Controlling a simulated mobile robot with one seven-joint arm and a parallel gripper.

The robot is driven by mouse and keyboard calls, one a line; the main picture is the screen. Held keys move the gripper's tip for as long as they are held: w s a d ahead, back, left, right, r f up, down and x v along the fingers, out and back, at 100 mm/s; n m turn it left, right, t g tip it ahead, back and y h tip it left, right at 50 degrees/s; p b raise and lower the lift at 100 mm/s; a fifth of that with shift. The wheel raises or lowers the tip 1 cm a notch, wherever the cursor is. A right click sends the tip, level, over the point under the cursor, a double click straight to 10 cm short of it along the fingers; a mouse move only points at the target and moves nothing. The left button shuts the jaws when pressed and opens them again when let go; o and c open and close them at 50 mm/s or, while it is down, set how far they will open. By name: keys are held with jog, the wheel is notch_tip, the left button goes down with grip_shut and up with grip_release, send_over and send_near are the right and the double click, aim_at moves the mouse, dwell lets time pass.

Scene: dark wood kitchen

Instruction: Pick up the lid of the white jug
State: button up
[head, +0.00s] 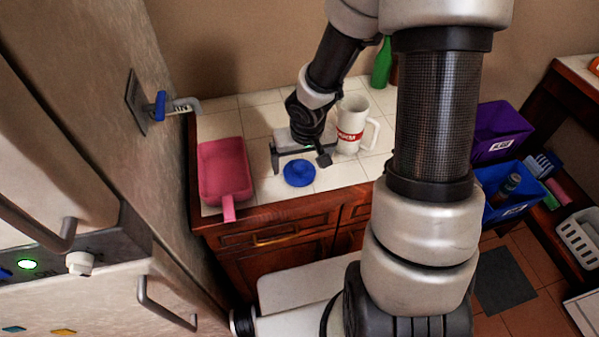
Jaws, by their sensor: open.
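The white jug (351,126) with a red label and a handle on its right stands upright on the tiled counter; whether its top is open is unclear. A round blue piece (299,173), which looks like a lid, lies flat on the counter, left of and in front of the jug. My gripper (301,160) is open, its two fingers spread wide, just behind and above the blue lid in the picture. Its right finger is close to the jug's base; I cannot tell whether they touch. Nothing shows between the fingers.
A pink dustpan-like scoop (224,172) lies on the counter's left side. A green bottle (381,66) stands behind. Purple (501,126) and blue (495,195) bins are at right. The counter's front edge is near the lid.

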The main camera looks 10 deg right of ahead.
aim_at(300, 167)
jog(key=b+x, duration=0.1)
jog(key=x, duration=0.2)
jog(key=shift+w+f, duration=0.15)
jog(key=shift+f, duration=0.15)
jog(key=c, duration=1.1)
jog(key=shift+r, duration=0.15)
